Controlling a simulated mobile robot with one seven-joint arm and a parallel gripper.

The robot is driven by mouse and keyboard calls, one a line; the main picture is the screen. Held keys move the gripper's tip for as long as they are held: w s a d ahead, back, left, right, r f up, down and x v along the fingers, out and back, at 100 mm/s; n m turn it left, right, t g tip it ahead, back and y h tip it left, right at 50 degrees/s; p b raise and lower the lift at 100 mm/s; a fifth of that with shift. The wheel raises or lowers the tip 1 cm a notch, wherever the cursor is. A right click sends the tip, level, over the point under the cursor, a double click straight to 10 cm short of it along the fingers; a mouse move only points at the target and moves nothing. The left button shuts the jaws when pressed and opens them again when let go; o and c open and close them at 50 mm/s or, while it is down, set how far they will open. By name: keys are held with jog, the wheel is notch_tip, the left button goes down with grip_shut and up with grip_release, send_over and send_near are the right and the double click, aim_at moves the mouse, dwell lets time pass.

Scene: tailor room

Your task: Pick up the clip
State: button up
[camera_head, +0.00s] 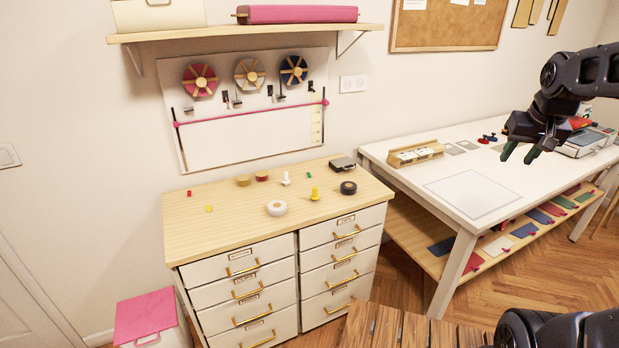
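No item can be told for certain as the clip. A dark grey, flat item (343,163) at the back right of the wooden cabinet top may be a clip, but it is too small to be sure. Smaller pieces also lie on that top: a red one (189,193), a yellow one (209,208) and a green one (309,174). My gripper (519,156) is at the upper right, over the white table area and well to the right of the cabinet. Its two dark fingers are apart, with nothing seen between them.
The cabinet top (225,228) also holds a white roll (277,208), a black roll (348,187), a yellow pin-like piece (314,194) and a white one (286,179). The white table (415,178) stands to its right. A shelf (240,32) hangs above the cabinet.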

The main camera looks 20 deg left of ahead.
jog(key=w+a+r+n, duration=0.1)
jog(key=w+a, duration=0.5)
jog(key=w, duration=0.2)
jog(key=w+a+n, duration=0.1)
jog(key=w+a, duration=0.5)
jog(key=w, duration=0.3)
jog(key=n+g+y, duration=0.1)
jog(key=n+y, duration=0.1)
jog(key=n, duration=0.2)
send_over(309, 175)
jog(key=s, duration=0.2)
jog(key=f, duration=3.3)
jog(key=shift+s+d, duration=0.2)
jog(key=shift+d, duration=0.2)
jog(key=shift+d+x, duration=0.2)
jog(key=shift+x, duration=1.15)
jog(key=shift+d+x, duration=0.2)
jog(key=shift+x, duration=1.15)
jog(key=shift+f, duration=0.2)
grip_shut()
